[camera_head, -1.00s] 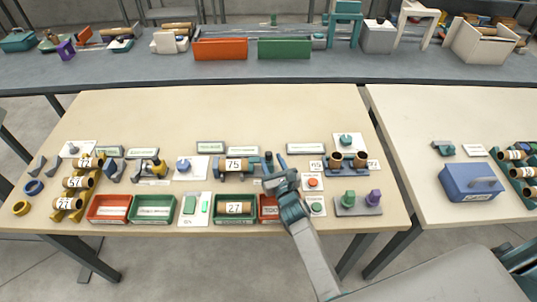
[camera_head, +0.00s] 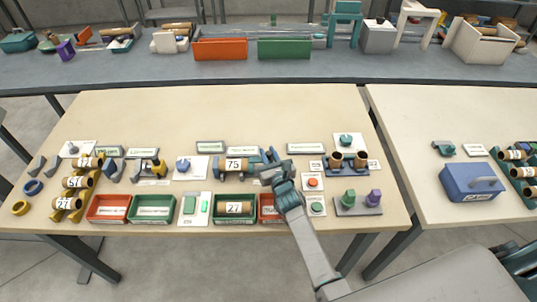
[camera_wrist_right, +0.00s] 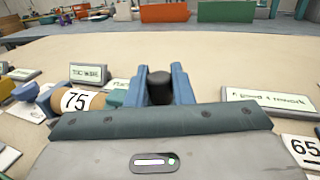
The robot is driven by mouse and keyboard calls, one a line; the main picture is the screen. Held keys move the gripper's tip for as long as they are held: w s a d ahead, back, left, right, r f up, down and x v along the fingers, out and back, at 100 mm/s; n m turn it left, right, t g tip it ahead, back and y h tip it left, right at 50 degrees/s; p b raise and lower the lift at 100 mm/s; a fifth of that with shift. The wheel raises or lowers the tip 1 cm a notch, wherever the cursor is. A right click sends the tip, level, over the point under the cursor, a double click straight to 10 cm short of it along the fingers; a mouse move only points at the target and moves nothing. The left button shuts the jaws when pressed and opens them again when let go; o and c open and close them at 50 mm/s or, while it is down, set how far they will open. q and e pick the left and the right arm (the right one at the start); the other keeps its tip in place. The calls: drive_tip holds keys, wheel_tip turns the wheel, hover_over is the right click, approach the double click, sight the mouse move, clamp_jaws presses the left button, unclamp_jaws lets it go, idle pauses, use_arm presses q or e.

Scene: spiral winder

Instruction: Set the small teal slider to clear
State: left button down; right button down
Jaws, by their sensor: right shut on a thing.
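I cannot tell for sure which part is the small teal slider. A white plate (camera_head: 181,220) at the front of the table bears a larger green piece (camera_head: 189,204) and a small green piece (camera_head: 205,206). Another white plate at the back right bears a teal knob (camera_head: 346,140). My right gripper (camera_head: 269,156) is beside the winder's right end, apart from these plates. In the right wrist view its two blue fingers (camera_wrist_right: 160,84) are shut on an upright black knob (camera_wrist_right: 160,89). My left gripper is not in view.
A tube marked 75 (camera_head: 235,165) lies in the winder, left of my right gripper. Red bins (camera_head: 108,218) and green bins line the front edge. Buttons (camera_head: 313,183) and a tube stand (camera_head: 347,169) are to the right. The back of the table is clear.

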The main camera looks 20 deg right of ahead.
drive_tip(key=shift+s+d, duration=0.2)
drive_tip(key=shift+d, duration=0.5)
drive_tip(key=shift+a, duration=0.1)
drive_tip(key=c, duration=1.5)
unclamp_jaws()
drive_tip(key=shift+o, duration=1)
drive_tip(key=shift+s+d, duration=0.1)
drive_tip(key=shift+d, duration=0.15)
drive_tip(key=shift+s, duration=0.2)
drive_tip(key=s, duration=1)
drive_tip(key=shift+d, duration=0.2)
drive_tip(key=shift+s, duration=0.2)
